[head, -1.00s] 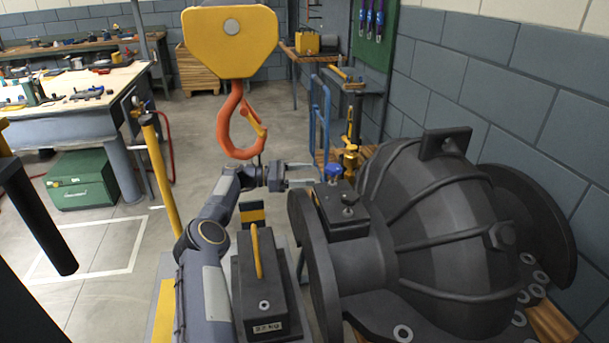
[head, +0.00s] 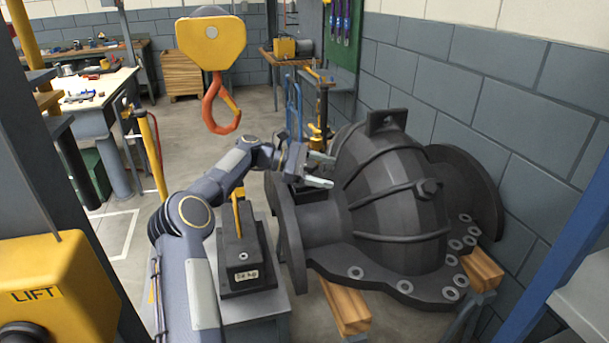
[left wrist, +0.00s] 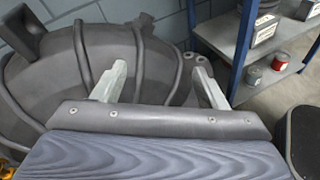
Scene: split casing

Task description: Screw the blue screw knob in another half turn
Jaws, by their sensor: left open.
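The dark grey casing (head: 385,195) lies on its side at the right in the head view. It also fills the back of the left wrist view (left wrist: 110,60). My left gripper (head: 321,170) is in front of the casing's left part. Its two pale fingers are apart and point right. My right gripper is not in view.
An orange hook (head: 220,108) under a yellow block hangs beyond my left arm. A dark weight with a yellow handle (head: 243,255) stands beside that arm. Wooden beams (head: 347,305) lie under the casing. A blue-framed shelf (left wrist: 265,60) with cans stands beyond the casing.

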